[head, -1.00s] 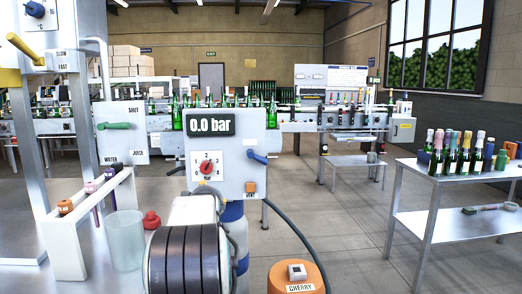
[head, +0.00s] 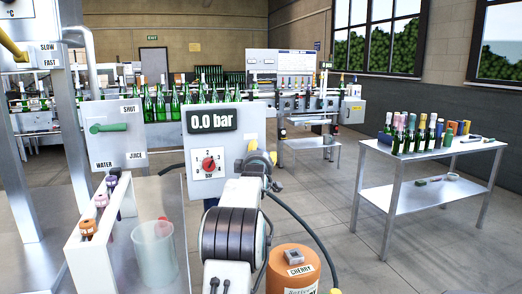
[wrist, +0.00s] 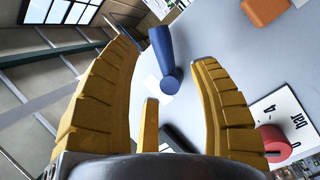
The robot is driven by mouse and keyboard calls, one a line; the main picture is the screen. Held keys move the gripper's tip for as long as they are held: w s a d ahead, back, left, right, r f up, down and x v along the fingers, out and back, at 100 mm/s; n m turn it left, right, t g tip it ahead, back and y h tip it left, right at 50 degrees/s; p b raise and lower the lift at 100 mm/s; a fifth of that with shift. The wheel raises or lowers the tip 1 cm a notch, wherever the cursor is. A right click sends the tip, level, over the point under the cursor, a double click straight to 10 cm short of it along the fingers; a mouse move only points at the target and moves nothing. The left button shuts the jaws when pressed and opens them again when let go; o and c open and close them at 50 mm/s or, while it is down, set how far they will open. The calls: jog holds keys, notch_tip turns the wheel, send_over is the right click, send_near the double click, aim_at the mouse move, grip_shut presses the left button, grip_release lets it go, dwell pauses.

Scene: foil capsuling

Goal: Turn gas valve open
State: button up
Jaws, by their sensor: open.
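The gas valve looks to be the blue lever (wrist: 162,48) on the grey panel (head: 227,143). My gripper (wrist: 161,46) is open and empty, and I see no touch on the lever. In the head view my gripper (head: 260,154) is at the panel's right side and hides the lever. The display (head: 212,120) on the panel reads 0.0 bar. A dial with a red knob (head: 209,163) is below the display; the knob also shows in the wrist view (wrist: 275,140).
A clear cup (head: 154,252) and a white rack (head: 90,245) are at left. A bottle table (head: 430,195) stands right.

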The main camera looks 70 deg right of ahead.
jog(key=shift+p+x, duration=0.65)
jog(key=shift+x, duration=1.6)
grip_shut()
